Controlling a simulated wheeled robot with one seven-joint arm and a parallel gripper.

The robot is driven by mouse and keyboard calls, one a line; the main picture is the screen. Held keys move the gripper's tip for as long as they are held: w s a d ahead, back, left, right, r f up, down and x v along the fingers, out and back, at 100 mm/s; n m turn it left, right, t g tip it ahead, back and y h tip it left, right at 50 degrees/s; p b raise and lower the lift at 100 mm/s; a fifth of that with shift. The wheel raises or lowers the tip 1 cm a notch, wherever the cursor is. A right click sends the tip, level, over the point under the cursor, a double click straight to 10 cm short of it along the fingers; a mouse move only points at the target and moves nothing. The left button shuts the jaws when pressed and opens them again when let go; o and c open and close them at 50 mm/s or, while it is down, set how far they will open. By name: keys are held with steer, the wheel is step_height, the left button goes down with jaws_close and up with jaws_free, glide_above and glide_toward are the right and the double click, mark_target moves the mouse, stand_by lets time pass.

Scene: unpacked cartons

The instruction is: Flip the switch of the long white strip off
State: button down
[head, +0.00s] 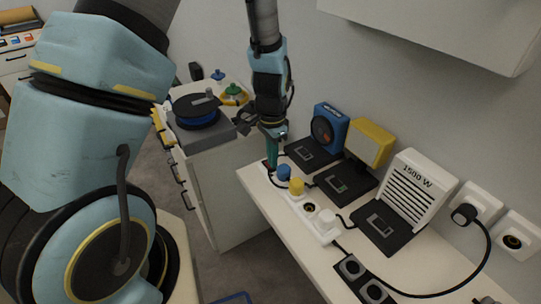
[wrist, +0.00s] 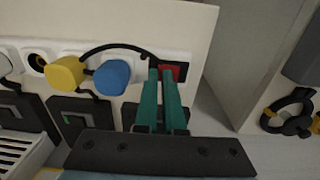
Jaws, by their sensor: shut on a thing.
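The long white strip (head: 309,207) lies along the left edge of the white worktop. A blue plug (head: 284,172), a yellow plug (head: 297,186) and a white plug (head: 327,217) sit in it, with an open socket between yellow and white. Its red switch (wrist: 172,72) is at the far end, beside the blue plug (wrist: 113,74), partly hidden by my fingers. My gripper (head: 270,166) points down at this end. In the wrist view its teal fingers (wrist: 162,78) are close together, shut at the switch; what lies between the tips is hard to see.
A blue fan (head: 330,127), a yellow lamp (head: 370,143) and a white heater marked 1500 W (head: 408,187) stand on black bases right of the strip. Black cables cross the worktop. A dark strip (head: 362,280) lies nearer. A white cabinet overhangs above right.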

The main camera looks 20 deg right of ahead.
steer(key=shift+s+a+f, duration=0.15)
steer(key=shift+s+f, duration=0.2)
steer(key=shift+f, duration=0.3)
steer(key=shift+w+a+r, duration=0.1)
steer(key=shift+w+a, duration=0.05)
steer(key=shift+w, duration=0.85)
steer(key=shift+w+r+p, duration=0.1)
steer(key=shift+r+p, duration=0.45)
steer(key=shift+r, duration=0.05)
steer(key=r+p, duration=0.2)
steer(key=r, duration=0.1)
steer(key=r+p, duration=0.1)
steer(key=shift+s+d+r, duration=0.25)
steer(key=shift+s, duration=0.15)
steer(key=shift+r+b, duration=0.25)
steer(key=shift+b, duration=0.25)
step_height(320, 180, up, 9)
steer(key=b, duration=0.2)
steer(key=shift+s, duration=0.15)
